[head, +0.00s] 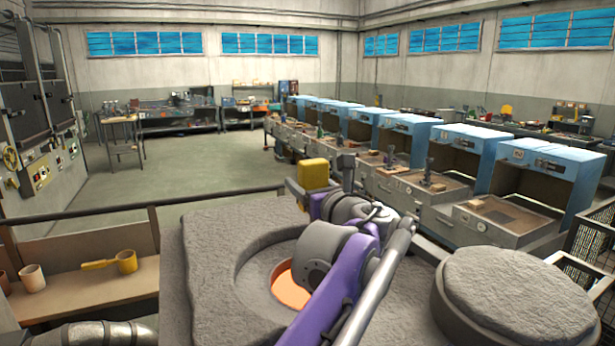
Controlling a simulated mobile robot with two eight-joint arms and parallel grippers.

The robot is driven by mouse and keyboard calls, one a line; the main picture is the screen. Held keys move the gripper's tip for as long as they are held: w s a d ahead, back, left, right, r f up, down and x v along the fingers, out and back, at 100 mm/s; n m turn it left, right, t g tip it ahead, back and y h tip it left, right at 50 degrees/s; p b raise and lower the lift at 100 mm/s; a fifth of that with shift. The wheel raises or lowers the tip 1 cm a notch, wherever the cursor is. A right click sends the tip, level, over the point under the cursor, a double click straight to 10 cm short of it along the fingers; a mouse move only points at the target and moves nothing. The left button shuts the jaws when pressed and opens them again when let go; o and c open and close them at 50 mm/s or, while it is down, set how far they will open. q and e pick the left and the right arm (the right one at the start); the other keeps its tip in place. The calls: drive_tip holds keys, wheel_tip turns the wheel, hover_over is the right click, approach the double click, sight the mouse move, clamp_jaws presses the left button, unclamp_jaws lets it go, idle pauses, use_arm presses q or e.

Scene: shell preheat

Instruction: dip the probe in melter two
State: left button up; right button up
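A melter (215,255) with a rough grey top stands in front of me. Its round opening shows a glowing orange melt (290,288), partly hidden by my purple and grey arm. A second round unit with a grey lid (515,290) stands at the right. I see no number on either. The arm, which seems to be my right, reaches from the bottom over the opening. A yellow block (313,173) shows near its far end, beside a dark upright part; I cannot tell whether it belongs to the probe. The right gripper's fingers are not clear. My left gripper is out of view.
A bench (90,285) at the left holds a yellow ladle-like cup (126,262) and a tan cup (32,278). A dark rail (150,205) runs behind the melter. Blue hooded stations (540,175) line the right. Open floor (210,165) lies beyond the rail.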

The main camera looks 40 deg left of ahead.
sight(311, 220)
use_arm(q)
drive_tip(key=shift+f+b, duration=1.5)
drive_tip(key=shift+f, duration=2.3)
use_arm(e)
drive_tip(key=shift+g, duration=0.3)
drive_tip(key=shift+s+f, duration=0.35)
drive_tip(key=shift+f, duration=0.45)
drive_tip(key=shift+s+f, duration=0.35)
drive_tip(key=shift+f, duration=0.5)
drive_tip(key=shift+s+f, duration=0.35)
drive_tip(key=shift+f, duration=0.45)
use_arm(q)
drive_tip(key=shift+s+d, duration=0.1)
use_arm(e)
drive_tip(key=shift+r, duration=0.15)
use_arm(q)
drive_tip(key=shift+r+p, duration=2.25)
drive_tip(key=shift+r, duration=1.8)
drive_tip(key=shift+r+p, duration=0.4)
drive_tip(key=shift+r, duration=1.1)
use_arm(e)
drive_tip(key=w+r+t, duration=0.1)
drive_tip(key=w+r, duration=0.3)
drive_tip(key=r, duration=0.3)
drive_tip(key=shift+r, duration=0.3)
